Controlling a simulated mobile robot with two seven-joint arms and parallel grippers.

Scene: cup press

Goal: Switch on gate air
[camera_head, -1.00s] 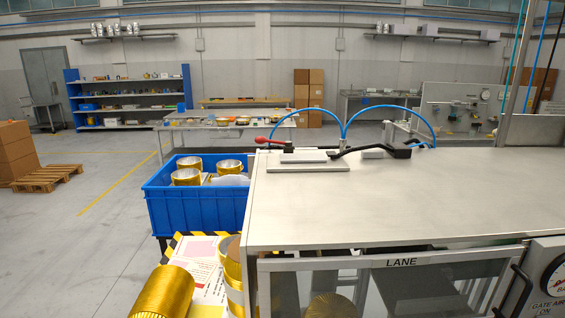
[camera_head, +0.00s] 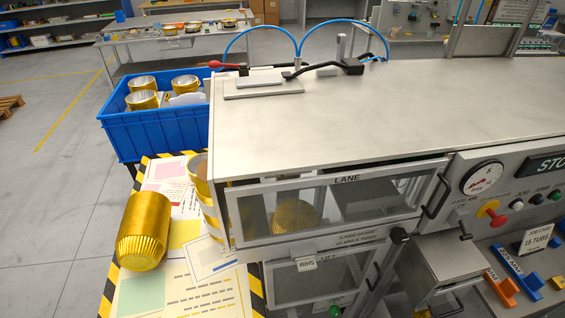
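The gate air label (camera_head: 466,203) is on the grey control panel at the right, just below the round pressure gauge (camera_head: 482,178). A red and yellow knob (camera_head: 490,211) sits beside the label, on its right. The label text is small, and I cannot tell which position the knob is in. Neither of my grippers shows in the head view.
The steel machine (camera_head: 330,105) has a clear LANE door with a black handle (camera_head: 436,196). A gold cup (camera_head: 145,230) lies on papers on the striped table at the left. A blue crate (camera_head: 155,128) holds several cups. Black and green buttons (camera_head: 546,197) are near the knob.

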